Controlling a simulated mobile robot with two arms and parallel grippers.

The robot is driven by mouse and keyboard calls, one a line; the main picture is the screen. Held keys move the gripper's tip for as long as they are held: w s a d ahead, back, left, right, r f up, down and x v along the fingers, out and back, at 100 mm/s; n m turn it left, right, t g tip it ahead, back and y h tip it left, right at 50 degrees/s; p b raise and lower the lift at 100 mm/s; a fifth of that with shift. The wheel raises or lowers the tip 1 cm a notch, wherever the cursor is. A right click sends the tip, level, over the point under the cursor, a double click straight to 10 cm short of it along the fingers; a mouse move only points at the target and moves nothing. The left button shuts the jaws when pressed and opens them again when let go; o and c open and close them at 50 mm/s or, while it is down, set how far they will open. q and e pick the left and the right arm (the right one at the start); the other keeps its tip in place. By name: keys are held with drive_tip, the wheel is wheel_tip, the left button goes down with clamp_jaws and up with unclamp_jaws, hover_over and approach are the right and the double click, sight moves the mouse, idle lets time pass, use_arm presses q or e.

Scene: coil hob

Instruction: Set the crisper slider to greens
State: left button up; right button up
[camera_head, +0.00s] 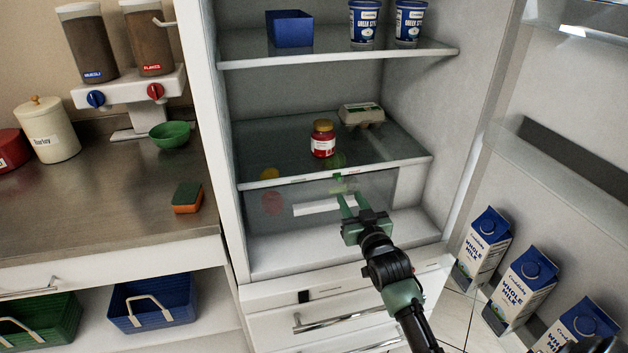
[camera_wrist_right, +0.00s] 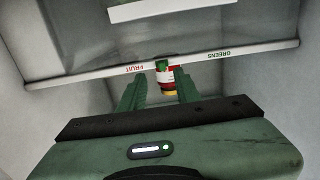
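The crisper's white front strip (camera_head: 300,181) runs along the edge of the glass shelf above the clear drawer. In the right wrist view the strip (camera_wrist_right: 90,75) appears upside down, with FRUIT (camera_wrist_right: 132,69) left of centre and GREENS (camera_wrist_right: 223,55) on the right. A small green slider knob (camera_wrist_right: 162,66) sits on the strip, nearer FRUIT than GREENS. My right gripper (camera_head: 350,194) is at the strip, fingers apart. In the wrist view its green fingers (camera_wrist_right: 157,76) flank the knob, the right fingertip very close; contact is unclear. My left gripper is out of view.
A white drawer handle (camera_head: 322,207) lies just below the strip. A red jar (camera_head: 323,140) and an egg carton (camera_head: 361,114) stand on the shelf above. The open door with milk cartons (camera_head: 484,247) is on the right. The fridge's left wall bounds the other side.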

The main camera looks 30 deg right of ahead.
sight(340, 178)
drive_tip(key=shift+r+x, duration=0.2)
drive_tip(key=shift+x, duration=1.1)
drive_tip(key=shift+r+x, duration=0.2)
drive_tip(key=shift+x, duration=1.1)
drive_tip(key=shift+r+x, duration=0.2)
drive_tip(key=shift+x, duration=1.1)
clamp_jaws()
